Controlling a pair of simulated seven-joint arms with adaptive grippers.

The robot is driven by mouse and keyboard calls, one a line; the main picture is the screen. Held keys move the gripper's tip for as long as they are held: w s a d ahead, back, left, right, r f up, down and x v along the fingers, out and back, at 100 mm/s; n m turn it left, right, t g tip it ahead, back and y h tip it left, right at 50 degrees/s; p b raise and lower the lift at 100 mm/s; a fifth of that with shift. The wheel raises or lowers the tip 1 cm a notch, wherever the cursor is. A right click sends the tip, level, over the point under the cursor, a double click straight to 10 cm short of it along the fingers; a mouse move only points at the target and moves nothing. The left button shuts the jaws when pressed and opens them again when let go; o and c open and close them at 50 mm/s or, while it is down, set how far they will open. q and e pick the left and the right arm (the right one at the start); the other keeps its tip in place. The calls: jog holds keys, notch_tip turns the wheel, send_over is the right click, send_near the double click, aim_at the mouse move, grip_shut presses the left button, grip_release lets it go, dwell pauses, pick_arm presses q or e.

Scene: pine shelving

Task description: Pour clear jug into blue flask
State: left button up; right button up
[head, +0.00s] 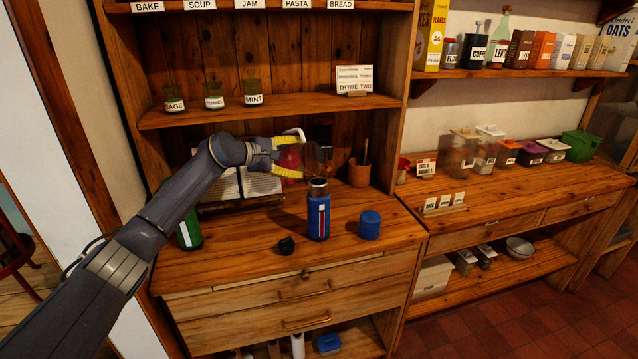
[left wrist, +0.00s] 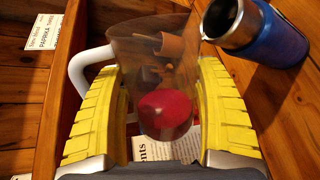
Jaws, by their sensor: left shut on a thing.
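My left gripper (head: 284,158) is shut on the clear jug (head: 317,158), its yellow fingers on both sides of the jug's body in the left wrist view (left wrist: 142,50). The jug has a white handle (left wrist: 88,65) and shows red low in its body; I cannot tell its exact level. The blue flask (head: 318,222) stands upright and uncapped on the counter, its steel mouth below and close to the jug. It also shows in the left wrist view (left wrist: 275,40), near the jug's rim. I see no stream. My right gripper is not in view.
A black stopper (head: 286,245) and a blue cup (head: 370,225) sit on the counter (head: 255,270) either side of the flask. A green bottle (head: 188,228) stands left, a brown pot (head: 359,173) behind. A shelf with small jars (head: 254,93) hangs above.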

aim_at(285, 148)
pick_arm(q)
jog(key=shift+w+a+f, duration=0.1)
jog(key=shift+f, duration=0.1)
jog(key=shift+f+n, duration=0.1)
jog(key=shift+n, duration=0.2)
